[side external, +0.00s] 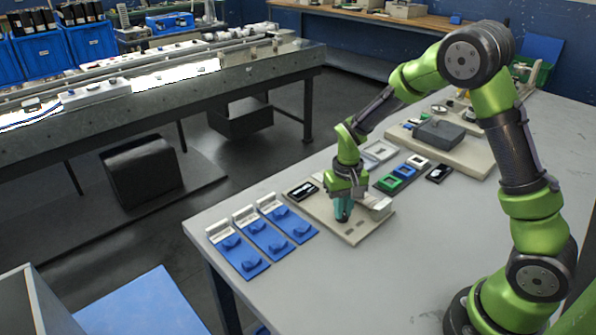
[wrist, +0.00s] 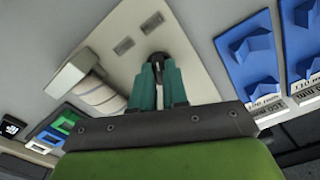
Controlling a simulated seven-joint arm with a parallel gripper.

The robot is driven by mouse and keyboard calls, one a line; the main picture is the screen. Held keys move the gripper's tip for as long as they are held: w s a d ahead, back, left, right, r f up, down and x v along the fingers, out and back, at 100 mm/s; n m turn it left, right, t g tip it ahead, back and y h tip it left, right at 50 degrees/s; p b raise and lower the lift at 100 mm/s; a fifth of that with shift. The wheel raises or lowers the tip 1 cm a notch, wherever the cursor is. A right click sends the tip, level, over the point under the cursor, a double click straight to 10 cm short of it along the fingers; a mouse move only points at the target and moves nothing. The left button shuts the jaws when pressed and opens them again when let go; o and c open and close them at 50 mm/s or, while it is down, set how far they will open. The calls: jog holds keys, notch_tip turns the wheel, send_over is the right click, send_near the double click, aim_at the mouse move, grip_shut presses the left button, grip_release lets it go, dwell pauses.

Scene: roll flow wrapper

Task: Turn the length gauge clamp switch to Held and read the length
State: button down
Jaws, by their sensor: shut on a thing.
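The beige gauge plate (side external: 360,232) lies on the grey table. My gripper (side external: 342,215) is low over the plate, fingers pointing down. In the wrist view my teal fingers (wrist: 158,75) are closed on a dark round switch knob (wrist: 158,56), partly hidden between them. The knob's setting cannot be read. A pale cylinder with an end block (wrist: 85,70) sits beside my fingers on the plate. A small black display (side external: 303,190) is at the plate's far end; its digits are too small to read.
Several blue gauge boards (side external: 268,237) with white labelled ends lie to the left. Green (side external: 389,183) and blue frames and another black display (side external: 438,173) lie to the right. A grey block (side external: 440,133) stands on a further beige board. The table's front area is clear.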

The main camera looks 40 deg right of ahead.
aim_at(343, 222)
jog(key=shift+m, duration=0.6)
jog(key=c, duration=1.1)
grip_release()
jog(key=shift+c, duration=0.2)
notch_tip(343, 222, up, 17)
jog(key=shift+w, duration=0.1)
jog(key=s+a+r+n+t+y, duration=0.1)
jog(key=s+a+r+t, duration=0.1)
jog(key=s, duration=0.6)
jog(key=s+a+r+n+t+y, duration=0.1)
jog(key=s+a+r+t, duration=0.2)
jog(key=s, duration=0.5)
jog(key=shift+a+r+t, duration=0.2)
jog(key=shift+a+t, duration=0.6)
jog(key=shift+t, duration=0.3)
